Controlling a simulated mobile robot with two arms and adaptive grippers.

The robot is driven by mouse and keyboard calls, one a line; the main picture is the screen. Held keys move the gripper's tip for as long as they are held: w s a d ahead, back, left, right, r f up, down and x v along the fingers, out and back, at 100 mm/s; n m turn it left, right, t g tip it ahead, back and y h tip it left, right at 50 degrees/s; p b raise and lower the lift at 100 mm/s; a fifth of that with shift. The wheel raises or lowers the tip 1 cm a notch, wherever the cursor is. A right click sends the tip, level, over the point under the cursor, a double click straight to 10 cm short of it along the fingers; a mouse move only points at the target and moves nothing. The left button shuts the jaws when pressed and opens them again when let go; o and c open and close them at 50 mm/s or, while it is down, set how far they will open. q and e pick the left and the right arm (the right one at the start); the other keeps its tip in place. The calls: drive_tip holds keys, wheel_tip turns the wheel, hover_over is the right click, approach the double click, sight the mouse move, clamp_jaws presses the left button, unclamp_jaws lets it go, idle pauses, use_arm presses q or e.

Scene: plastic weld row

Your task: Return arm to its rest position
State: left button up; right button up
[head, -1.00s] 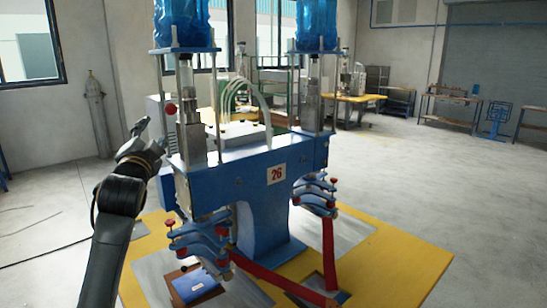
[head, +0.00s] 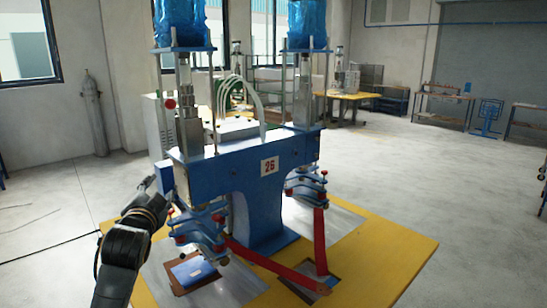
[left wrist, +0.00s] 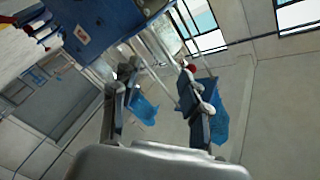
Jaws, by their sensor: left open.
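My left arm (head: 125,250) comes in from the lower left in the head view. My left gripper (head: 158,188) is beside the left end of the blue machine (head: 225,175) marked 26. The gripper's tips are hard to make out against the machine there, and I cannot tell whether they touch it. In the left wrist view my left gripper (left wrist: 160,100) has its two fingers spread wide, with nothing held between them. The machine (left wrist: 95,25) fills the upper left of that view, tilted. My right gripper is not in view.
The machine stands on a yellow platform (head: 395,262) with a red bar (head: 265,262) low in front. A blue piece (head: 193,270) lies on a plate at lower left. A grey cylinder (head: 93,115) stands by the wall. The floor at right is clear.

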use_arm(q)
drive_tip(key=s+d+f+n+g, duration=0.1)
drive_tip(key=s+f+g, duration=0.1)
drive_tip(key=s+f, duration=0.45)
drive_tip(key=s+d+f+n+g+h, duration=0.1)
drive_tip(key=s+f+g, duration=0.15)
drive_tip(key=f, duration=0.65)
drive_tip(key=s+d+f+n+g, duration=0.1)
drive_tip(key=s+d+f+g, duration=0.1)
drive_tip(key=s+f, duration=0.5)
drive_tip(key=s+d+f+n+g+h, duration=0.15)
drive_tip(key=s+f+g, duration=0.4)
drive_tip(key=s, duration=0.85)
drive_tip(key=s+d+f+n+g, duration=0.2)
drive_tip(key=s+f, duration=0.7)
drive_tip(key=s, duration=0.6)
wheel_tip(320, 180, down, 28)
drive_tip(key=g+b, duration=0.1)
drive_tip(key=b, duration=0.1)
drive_tip(key=s+a+f+g+b, duration=0.1)
drive_tip(key=s+a+f+b, duration=0.1)
drive_tip(key=s+f, duration=1.5)
drive_tip(key=shift+s+a+f, duration=0.15)
drive_tip(key=shift+a+f, duration=0.4)
drive_tip(key=shift+a, duration=0.15)
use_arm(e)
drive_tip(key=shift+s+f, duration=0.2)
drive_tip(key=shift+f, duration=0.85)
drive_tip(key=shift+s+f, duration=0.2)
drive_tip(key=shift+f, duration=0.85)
